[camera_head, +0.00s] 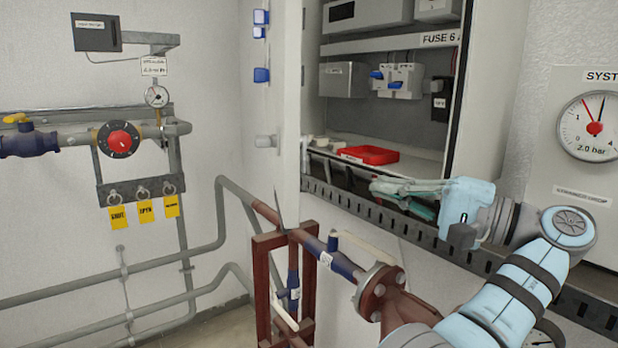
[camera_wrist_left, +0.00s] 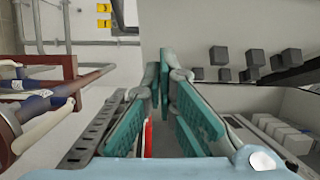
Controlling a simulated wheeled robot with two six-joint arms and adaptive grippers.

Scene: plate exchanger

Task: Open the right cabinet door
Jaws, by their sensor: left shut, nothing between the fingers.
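The cabinet (camera_head: 338,115) stands open toward me, showing fuse gear and a shelf inside. A white panel (camera_head: 287,90), seen nearly edge-on, stands at the left of the opening; a grey knob (camera_head: 266,142) sticks out beside it. I cannot tell whether this panel is the right door. A pale upright panel (camera_head: 488,100) bounds the opening on the right. My left gripper (camera_head: 375,187) is shut and empty at the lower edge of the opening, pointing left. Its teal fingers (camera_wrist_left: 162,85) also show in the left wrist view. My right gripper is not in view.
A red tray (camera_head: 368,154) lies on the cabinet shelf behind my gripper. A dark slotted rail (camera_head: 450,250) runs below the opening. Brown pipework with a flange (camera_head: 378,290) stands in front. A gauge panel (camera_head: 590,125) is at right; yellow tags (camera_head: 146,212) hang at left.

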